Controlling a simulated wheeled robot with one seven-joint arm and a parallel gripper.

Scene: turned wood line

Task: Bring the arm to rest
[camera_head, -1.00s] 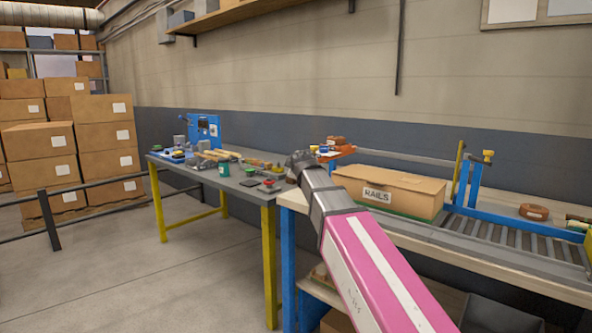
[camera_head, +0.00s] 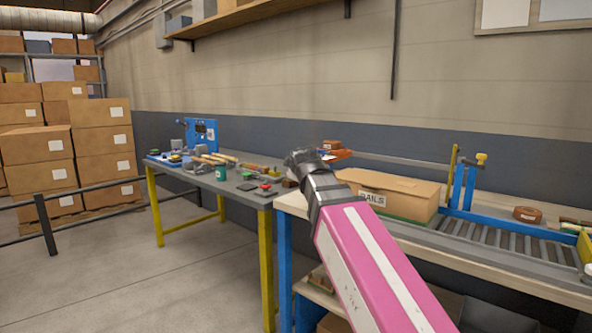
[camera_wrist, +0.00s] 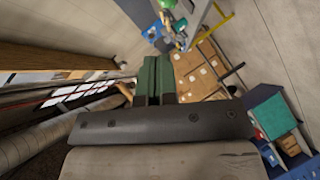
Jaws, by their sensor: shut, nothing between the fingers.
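My pink-and-white arm reaches up from the bottom right in the head view. At its end, my dark grey gripper (camera_head: 302,158) is raised in the air, in front of the gap between the two work tables. In the wrist view my gripper's two green fingers (camera_wrist: 157,78) lie side by side, shut, with nothing seen between them. The fingertips themselves are hard to make out in the head view.
A grey work table (camera_head: 232,188) with tools stands left of my gripper. A bench with a roller conveyor (camera_head: 495,237) and a cardboard box marked RAILS (camera_head: 405,194) is at the right. Stacked cartons (camera_head: 102,138) stand behind a rail (camera_head: 95,188). The floor at left is clear.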

